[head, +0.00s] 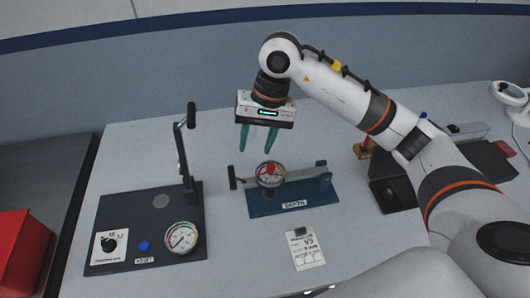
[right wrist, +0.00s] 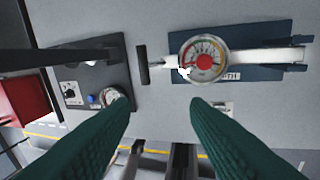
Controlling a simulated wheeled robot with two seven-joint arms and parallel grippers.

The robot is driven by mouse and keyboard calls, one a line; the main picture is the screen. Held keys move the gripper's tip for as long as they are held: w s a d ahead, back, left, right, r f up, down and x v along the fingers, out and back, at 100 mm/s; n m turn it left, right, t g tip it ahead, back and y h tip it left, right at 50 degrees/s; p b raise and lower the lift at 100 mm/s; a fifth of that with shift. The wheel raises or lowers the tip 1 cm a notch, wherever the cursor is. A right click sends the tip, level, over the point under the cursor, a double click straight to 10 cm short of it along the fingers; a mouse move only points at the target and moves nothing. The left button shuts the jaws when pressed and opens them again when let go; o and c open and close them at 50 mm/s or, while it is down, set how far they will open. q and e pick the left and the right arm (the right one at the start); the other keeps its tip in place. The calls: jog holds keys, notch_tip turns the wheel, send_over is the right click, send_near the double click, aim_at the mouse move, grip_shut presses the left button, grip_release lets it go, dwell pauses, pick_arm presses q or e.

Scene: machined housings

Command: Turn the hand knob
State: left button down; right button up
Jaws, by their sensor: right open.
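A black rotary knob (head: 108,244) sits on a white plate on the dark panel (head: 150,215) at the left; it also shows small in the right wrist view (right wrist: 70,93). A blue fixture (head: 300,203) marked DEPTH carries a round dial (head: 271,175) with a red centre and a bar with a black grip (head: 232,177) at its left end. I cannot tell which part is the hand knob. My right gripper (head: 256,151) is open and empty, fingers pointing down above the dial fixture. In the right wrist view its green fingers (right wrist: 158,106) are spread apart. My left gripper is not in view.
The dark panel also has an upright black lever (head: 187,155), a blue button (head: 144,246) and a gauge (head: 181,238). A paper tag (head: 306,251) lies in front of the fixture. A red bin (head: 22,245) stands far left. Dark items lie at right behind my arm.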

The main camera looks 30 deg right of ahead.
aim_at(271, 166)
jog(key=w+d+r+h, duration=0.1)
jog(key=d+h, duration=0.1)
jog(key=d, duration=0.2)
jog(key=shift+h, duration=0.3)
notch_tip(271, 166, down, 10)
jog(key=p, duration=0.3)
jog(key=shift+d+f, duration=0.15)
jog(key=shift+f, duration=0.6)
